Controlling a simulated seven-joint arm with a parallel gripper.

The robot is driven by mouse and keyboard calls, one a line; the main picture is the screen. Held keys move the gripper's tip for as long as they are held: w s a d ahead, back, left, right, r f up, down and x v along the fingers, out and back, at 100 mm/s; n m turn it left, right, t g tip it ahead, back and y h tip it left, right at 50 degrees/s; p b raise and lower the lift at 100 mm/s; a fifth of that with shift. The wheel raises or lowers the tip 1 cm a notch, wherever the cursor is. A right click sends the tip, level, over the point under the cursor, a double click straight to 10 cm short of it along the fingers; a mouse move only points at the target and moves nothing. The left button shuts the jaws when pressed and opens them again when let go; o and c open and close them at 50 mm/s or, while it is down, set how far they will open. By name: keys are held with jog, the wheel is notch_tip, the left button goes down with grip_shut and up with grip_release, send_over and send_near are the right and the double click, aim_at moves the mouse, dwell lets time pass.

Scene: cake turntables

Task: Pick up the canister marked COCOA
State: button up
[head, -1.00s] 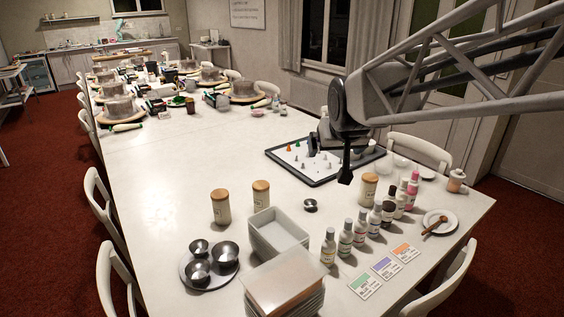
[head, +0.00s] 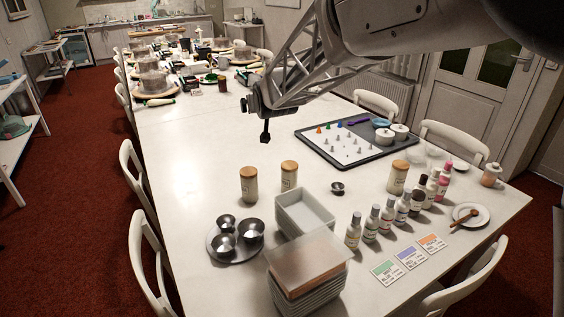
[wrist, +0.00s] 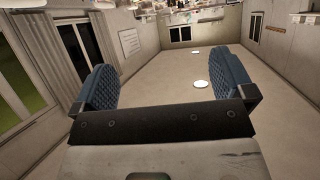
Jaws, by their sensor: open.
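Near the canisters are a plate of metal bowls (head: 221,255), a white bin (head: 305,221), a lidded stack (head: 310,270), a small metal bowl (head: 338,188) and several bottles (head: 387,214). A dark-rimmed tray (head: 325,155) lies behind. The table left of the canisters is clear.

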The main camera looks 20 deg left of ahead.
jog(key=a, duration=0.4)
send_near(250, 177)
jog(key=shift+y, duration=0.4)
jog(key=x, duration=0.3)
jog(key=d+x, duration=0.1)
jog(key=shift+w+a+f, duration=0.2)
jog(key=shift+w+f, duration=0.05)
jog(key=shift+w, duration=0.35)
jog(key=shift+w+a, duration=0.1)
jog(key=shift+x, duration=1.15)
jog(key=shift+w+a+f, duration=0.1)
jog(key=shift+x, duration=2.45)
jog(key=shift+a, duration=0.15)
